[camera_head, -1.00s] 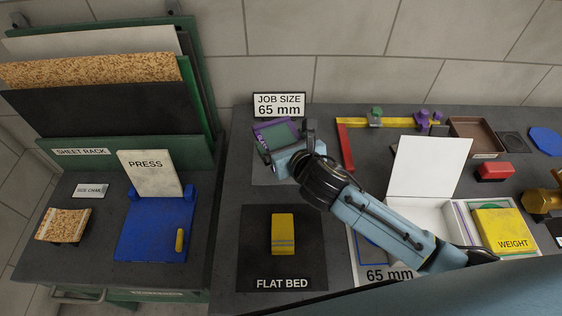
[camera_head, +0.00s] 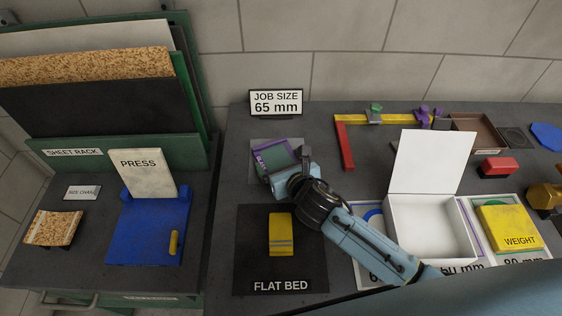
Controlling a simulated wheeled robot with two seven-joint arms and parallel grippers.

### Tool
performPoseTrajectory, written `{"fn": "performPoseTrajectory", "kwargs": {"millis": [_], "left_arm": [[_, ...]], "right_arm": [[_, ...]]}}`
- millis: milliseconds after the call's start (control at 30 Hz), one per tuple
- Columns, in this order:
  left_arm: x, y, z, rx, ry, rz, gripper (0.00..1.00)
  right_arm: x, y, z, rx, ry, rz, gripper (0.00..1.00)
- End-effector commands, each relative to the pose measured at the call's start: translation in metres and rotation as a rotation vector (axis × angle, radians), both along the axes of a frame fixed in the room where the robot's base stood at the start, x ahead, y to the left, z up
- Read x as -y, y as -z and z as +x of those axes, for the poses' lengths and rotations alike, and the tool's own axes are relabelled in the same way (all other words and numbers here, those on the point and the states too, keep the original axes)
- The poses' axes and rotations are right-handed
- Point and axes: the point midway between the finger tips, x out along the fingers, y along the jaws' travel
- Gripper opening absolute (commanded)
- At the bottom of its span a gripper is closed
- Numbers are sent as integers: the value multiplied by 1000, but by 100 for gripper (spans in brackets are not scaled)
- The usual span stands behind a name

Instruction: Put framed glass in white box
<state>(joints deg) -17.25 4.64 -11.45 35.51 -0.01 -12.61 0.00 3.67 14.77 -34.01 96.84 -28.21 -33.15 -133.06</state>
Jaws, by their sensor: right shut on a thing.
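The framed glass (camera_head: 275,161) has a purple frame around a greenish pane. It is at the grey mat below the job size sign, tilted, and my right gripper (camera_head: 290,170) is shut on its near right side. The gripper hides part of the frame. The white box (camera_head: 419,227) stands open to the right, its white lid (camera_head: 431,161) raised at the back. The visible part of its inside is empty. My right forearm passes in front of the box's left front. My left gripper is not in view.
A yellow block (camera_head: 282,234) sits on the flat bed mat (camera_head: 256,262). A yellow weight (camera_head: 509,226) is right of the box. The blue press (camera_head: 146,230) stands on the left bench.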

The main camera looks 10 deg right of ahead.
Motion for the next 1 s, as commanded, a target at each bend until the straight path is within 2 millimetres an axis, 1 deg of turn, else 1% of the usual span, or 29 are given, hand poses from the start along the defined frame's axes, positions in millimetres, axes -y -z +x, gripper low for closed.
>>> {"fn": "performPoseTrajectory", "kwargs": {"millis": [33, 100, 367, 467, 567, 800, 900, 1000], "left_arm": [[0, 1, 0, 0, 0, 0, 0], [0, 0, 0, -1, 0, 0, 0], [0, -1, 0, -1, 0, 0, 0], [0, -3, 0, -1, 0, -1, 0], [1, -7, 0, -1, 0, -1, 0], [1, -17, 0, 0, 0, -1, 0], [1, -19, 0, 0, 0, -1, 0], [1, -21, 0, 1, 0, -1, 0]], "right_arm": [[0, 1, 0, 0, 0, -1, 93], [0, 1, 0, 0, 0, 0, 100], [0, -2, 0, 0, 0, 0, 100], [2, -5, -7, -2, -2, -2, 100], [5, -12, -22, -1, -1, -3, 100], [14, -32, -70, -2, -2, -3, 100], [17, -39, -86, -2, -1, -1, 100], [19, -44, -99, -2, 0, -1, 100]]}}
